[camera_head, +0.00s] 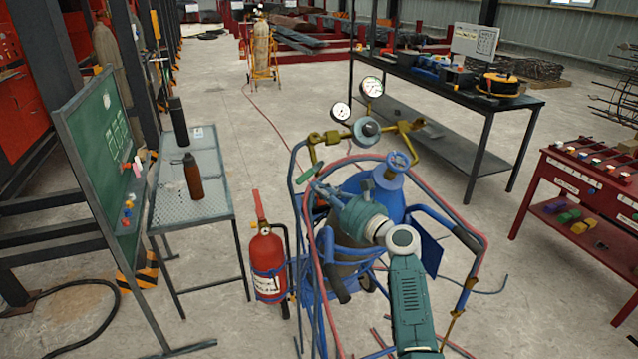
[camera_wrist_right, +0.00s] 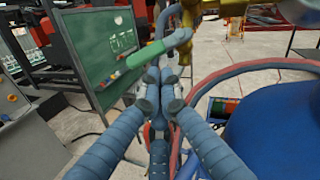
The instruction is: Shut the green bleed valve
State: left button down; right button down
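The green bleed valve shows in the right wrist view as a green lever (camera_wrist_right: 158,48) with a paler rounded end at its left. It slopes from upper right to lower left, beside brass fittings. My right gripper (camera_wrist_right: 161,80) has its two fingertips close together, just below the lever in that view. No object shows between them, and I cannot tell whether they touch the lever. My left gripper is not in view.
Two pressure gauges (camera_head: 371,87) stand above the cylinder. A red hose (camera_head: 455,192) and the blue cart frame (camera_head: 296,190) surround my right arm. A fire extinguisher (camera_head: 267,262) and a mesh table (camera_head: 208,205) stand at left. Open floor lies behind.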

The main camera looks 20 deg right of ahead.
jog(key=shift+w+a+r, duration=0.1)
jog(key=shift+w+r, duration=0.05)
jog(key=shift+w, duration=0.05)
jog(key=shift+a, duration=0.1)
jog(key=shift+a+r+m+h+p, duration=0.15)
jog(key=shift+m+h+p, duration=0.15)
jog(key=shift+m+p, duration=0.2)
jog(key=shift+a+m+t+h+p, duration=0.15)
jog(key=shift+m+t+h+p, duration=0.15)
jog(key=shift+m+t+h, duration=0.15)
jog(key=shift+w+a+r+p, duration=0.15)
jog(key=shift+a+p, duration=0.15)
jog(key=shift+p, duration=0.05)
jog(key=shift+w+a+r+p, duration=0.25)
jog(key=shift+a+r+p, duration=0.1)
jog(key=shift+a+p, duration=0.25)
jog(key=shift+a, duration=0.15)
dwell(0.4)
